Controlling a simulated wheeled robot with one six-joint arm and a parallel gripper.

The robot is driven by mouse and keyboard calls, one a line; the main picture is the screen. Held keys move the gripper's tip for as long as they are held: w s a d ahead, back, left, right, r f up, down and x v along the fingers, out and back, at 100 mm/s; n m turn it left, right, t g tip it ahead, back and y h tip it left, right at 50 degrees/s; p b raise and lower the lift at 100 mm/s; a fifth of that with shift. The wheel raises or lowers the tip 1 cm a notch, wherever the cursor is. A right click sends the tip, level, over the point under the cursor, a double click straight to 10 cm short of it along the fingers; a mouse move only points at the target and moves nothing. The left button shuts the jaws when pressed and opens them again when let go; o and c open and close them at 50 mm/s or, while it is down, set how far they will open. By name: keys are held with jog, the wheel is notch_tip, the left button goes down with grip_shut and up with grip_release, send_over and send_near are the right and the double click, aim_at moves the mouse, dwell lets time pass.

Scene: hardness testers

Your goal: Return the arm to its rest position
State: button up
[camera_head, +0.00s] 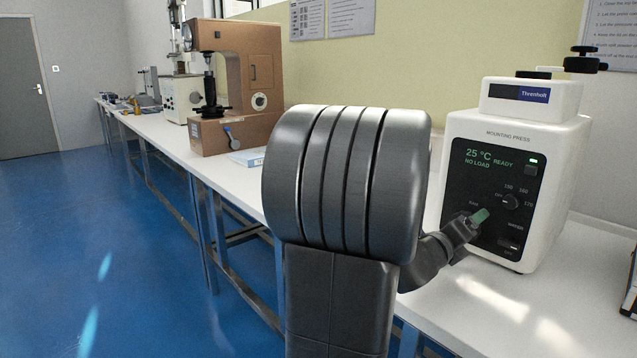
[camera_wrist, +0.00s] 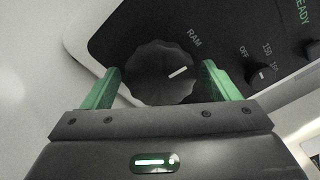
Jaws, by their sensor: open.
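My arm reaches from the middle of the head view to the front of the white mounting press (camera_head: 567,152). My gripper (camera_head: 482,216) is at the lower left of its black panel, where its green fingertips show small. In the wrist view my gripper (camera_wrist: 160,78) is open, with one green finger on each side of the dark, scalloped RAM knob (camera_wrist: 158,62). A white line on the knob points right and slightly up. I cannot tell whether the fingers touch it. The knob is hidden by my gripper in the head view.
The press stands on a long white bench (camera_head: 590,255). Its display reads 25 °C, READY, NO LOAD. A brown hardness tester (camera_head: 252,75) stands farther left. The blue floor (camera_head: 100,230) at left is clear.

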jog(key=m+p, duration=0.1)
jog(key=m, duration=0.5)
jog(key=shift+m, duration=0.3)
jog(key=m+p, duration=0.2)
jog(key=m, duration=0.1)
jog(key=shift+a+r+m, duration=0.1)
jog(key=shift+m, duration=0.3)
jog(key=shift+m+p, duration=0.7)
jog(key=shift+m, duration=0.4)
jog(key=shift+f, duration=0.2)
